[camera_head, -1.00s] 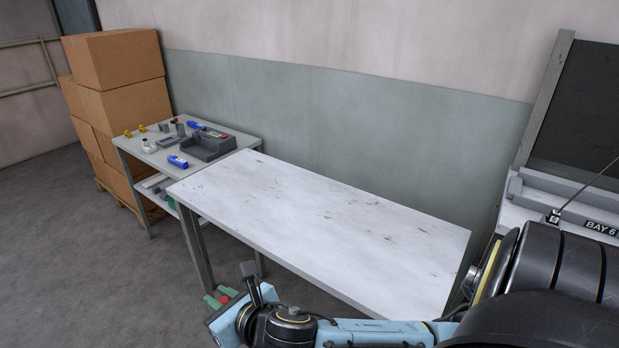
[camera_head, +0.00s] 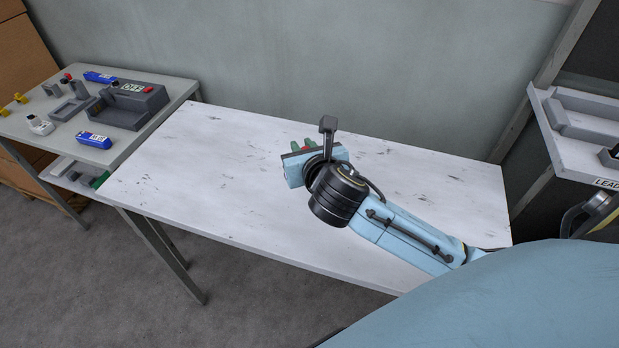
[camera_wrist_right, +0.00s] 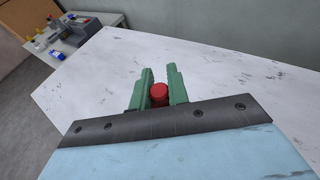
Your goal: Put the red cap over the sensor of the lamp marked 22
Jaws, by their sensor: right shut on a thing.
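My right gripper (camera_head: 302,146) is over the white table in the head view. Its green fingers also show in the wrist view (camera_wrist_right: 158,88). They are shut on the red cap (camera_wrist_right: 158,95), which sits between them. My left gripper is not in view. I cannot make out a lamp marked 22 or its sensor in these frames.
The white table (camera_head: 200,170) is bare apart from dark scuffs. A grey side table (camera_head: 60,140) at the left holds a grey housing marked OFF (camera_head: 128,104), a blue item (camera_head: 94,140) and other small parts. A labelled shelf (camera_head: 590,150) stands at the right.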

